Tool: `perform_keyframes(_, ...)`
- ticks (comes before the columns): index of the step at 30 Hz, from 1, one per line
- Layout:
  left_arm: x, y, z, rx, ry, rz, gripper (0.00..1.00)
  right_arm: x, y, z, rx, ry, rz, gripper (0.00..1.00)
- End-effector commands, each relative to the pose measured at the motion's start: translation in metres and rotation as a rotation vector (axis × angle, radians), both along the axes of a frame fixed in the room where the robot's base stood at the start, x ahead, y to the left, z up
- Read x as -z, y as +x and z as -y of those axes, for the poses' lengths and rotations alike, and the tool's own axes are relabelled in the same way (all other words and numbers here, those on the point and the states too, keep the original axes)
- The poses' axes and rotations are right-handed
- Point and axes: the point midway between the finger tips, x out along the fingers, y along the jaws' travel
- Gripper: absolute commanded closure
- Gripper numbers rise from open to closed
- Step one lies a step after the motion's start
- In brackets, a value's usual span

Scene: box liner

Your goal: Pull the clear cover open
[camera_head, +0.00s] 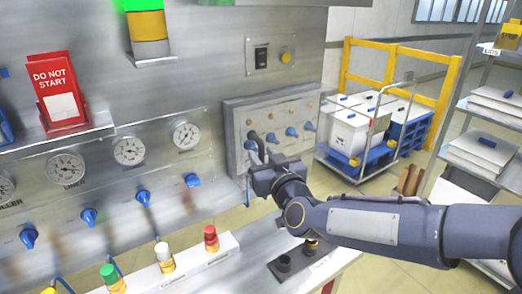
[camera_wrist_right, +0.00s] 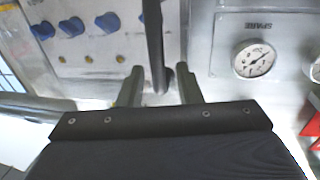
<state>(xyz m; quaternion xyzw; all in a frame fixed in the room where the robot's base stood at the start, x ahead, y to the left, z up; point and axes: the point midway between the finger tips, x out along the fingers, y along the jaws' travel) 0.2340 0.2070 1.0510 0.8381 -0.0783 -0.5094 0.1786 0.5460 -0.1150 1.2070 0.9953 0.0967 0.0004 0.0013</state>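The clear cover (camera_head: 236,118) lies over a grey panel with several blue knobs at the right end of the machine face. It appears closed in the head view. A dark bar handle (camera_head: 257,143) stands along its left side, partly hidden by my gripper. My right gripper (camera_head: 256,168) is at this handle. Contact with either finger cannot be made out. My left gripper is not in view.
Round gauges (camera_head: 129,151) and blue valves (camera_head: 143,198) line the machine face to the left. A red sign (camera_head: 58,91) stands on a ledge. Capped bottles (camera_head: 164,257) stand on a white shelf below. A cart (camera_head: 345,177) with white boxes and a shelf rack (camera_head: 467,107) are at right.

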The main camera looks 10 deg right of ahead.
Motion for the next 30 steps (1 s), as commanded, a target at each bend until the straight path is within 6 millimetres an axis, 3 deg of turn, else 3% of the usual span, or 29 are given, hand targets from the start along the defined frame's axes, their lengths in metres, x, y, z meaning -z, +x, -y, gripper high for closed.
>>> perform_keyframes(6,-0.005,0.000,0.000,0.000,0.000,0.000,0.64,0.000,0.019,-0.003,0.002,0.002,0.000,0.68)
perform_keyframes(14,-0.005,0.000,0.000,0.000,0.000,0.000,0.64,0.000,0.020,-0.003,0.001,0.002,0.000,0.68)
perform_keyframes(21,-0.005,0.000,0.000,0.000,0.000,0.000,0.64,0.000,0.020,-0.003,0.001,0.002,0.000,0.98)
perform_keyframes(30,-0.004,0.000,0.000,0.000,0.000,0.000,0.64,0.000,0.019,-0.003,0.001,0.002,0.000,1.00)
